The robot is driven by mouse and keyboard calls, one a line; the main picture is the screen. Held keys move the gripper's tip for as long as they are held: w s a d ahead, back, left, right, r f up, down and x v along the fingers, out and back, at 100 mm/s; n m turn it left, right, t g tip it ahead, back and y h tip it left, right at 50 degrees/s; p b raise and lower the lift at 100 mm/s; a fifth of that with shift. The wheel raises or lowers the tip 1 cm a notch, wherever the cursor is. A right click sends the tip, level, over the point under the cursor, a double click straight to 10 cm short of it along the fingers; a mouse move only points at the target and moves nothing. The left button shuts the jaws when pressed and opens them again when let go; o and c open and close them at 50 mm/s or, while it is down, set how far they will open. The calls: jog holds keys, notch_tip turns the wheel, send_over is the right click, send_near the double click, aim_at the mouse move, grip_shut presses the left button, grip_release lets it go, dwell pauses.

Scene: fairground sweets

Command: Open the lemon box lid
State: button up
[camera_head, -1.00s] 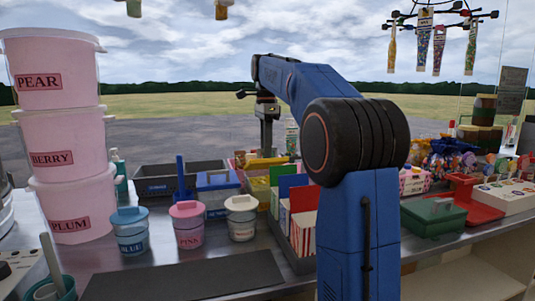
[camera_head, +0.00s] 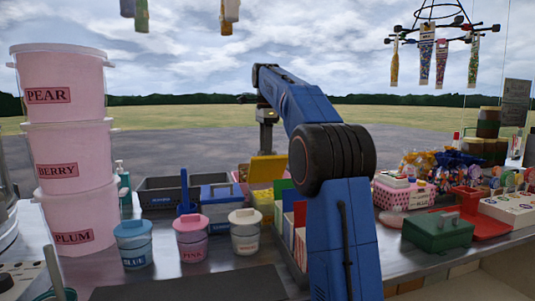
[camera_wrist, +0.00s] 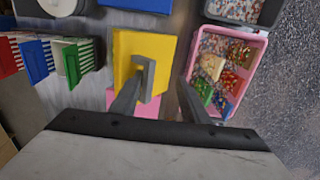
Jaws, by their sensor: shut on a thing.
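The lemon box's lid is a yellow plate (camera_head: 267,168) beyond my arm in the head view; it looks tilted up. In the wrist view the yellow lid (camera_wrist: 126,47) has a grey handle (camera_wrist: 146,77), and a strip of pink shows below it. My gripper (camera_head: 266,150) is at the lid from above. In the wrist view my gripper (camera_wrist: 160,82) is shut on the handle, though one finger partly hides the contact.
A pink compartment tray of sweets (camera_wrist: 248,75) lies close right of the lid in the wrist view. Striped bags (camera_wrist: 70,55) stand left. Lidded tins (camera_head: 192,239) and a green box (camera_head: 437,230) stand on the counter in the head view.

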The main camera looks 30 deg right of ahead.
jog(key=shift+w+d+f, duration=0.15)
jog(key=shift+w+f, duration=0.05)
jog(key=shift+w, duration=0.35)
jog(key=shift+w+d+f, duration=0.15)
jog(key=shift+w+f, duration=0.05)
jog(key=shift+w, duration=0.3)
jog(key=c, duration=0.7)
jog(key=shift+w+d+r, duration=0.1)
jog(key=shift+w+d, duration=0.1)
jog(key=shift+w, duration=0.35)
jog(key=shift+w+d, duration=0.15)
jog(key=shift+w, duration=0.4)
jog(key=shift+c, duration=0.4)
jog(key=shift+w, duration=0.1)
jog(key=shift+w+d+f, duration=0.2)
jog(key=shift+w+f, duration=0.05)
jog(key=shift+w, duration=0.45)
jog(key=shift+w+d+f, duration=0.2)
jog(key=shift+w+f, duration=0.05)
jog(key=shift+w, duration=0.4)
jog(key=shift+c, duration=0.2)
jog(key=o, duration=0.8)
jog(key=shift+s+f, duration=0.1)
